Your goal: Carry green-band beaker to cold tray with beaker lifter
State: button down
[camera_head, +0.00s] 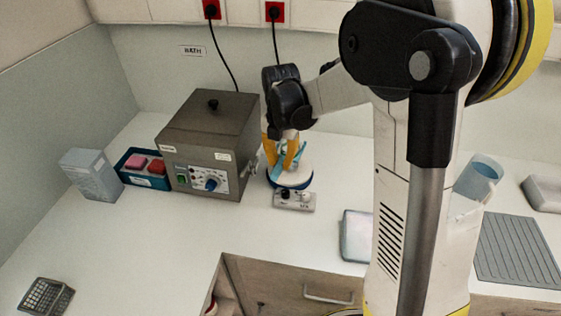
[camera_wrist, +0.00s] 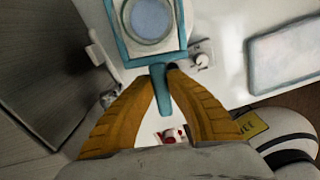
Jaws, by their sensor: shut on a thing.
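My gripper (camera_wrist: 168,75) has its two yellow fingers shut on the teal handle of the beaker lifter (camera_wrist: 164,95). The lifter's teal frame surrounds a round, pale-blue vessel top (camera_wrist: 152,18), apparently the beaker; no green band shows. In the head view my gripper (camera_head: 282,157) points down above a round plate with a dark blue rim (camera_head: 290,184), with part of the teal lifter (camera_head: 301,157) beside the fingers. Whether the beaker touches the plate is unclear. A shallow pale tray (camera_head: 355,236), possibly the cold tray, lies nearer on the counter; it also shows in the wrist view (camera_wrist: 285,50).
The grey bath box (camera_head: 210,140) stands close left of my gripper. A small knobbed control box (camera_head: 294,201) sits before the plate. A blue rack (camera_head: 143,181) and carton (camera_head: 91,174) are further left. A blue container (camera_head: 478,177) and ribbed mat (camera_head: 515,250) are right.

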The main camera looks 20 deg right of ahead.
jog(key=shift+r+p, duration=2.45)
jog(key=shift+r, duration=1.25)
jog(key=shift+s, duration=0.15)
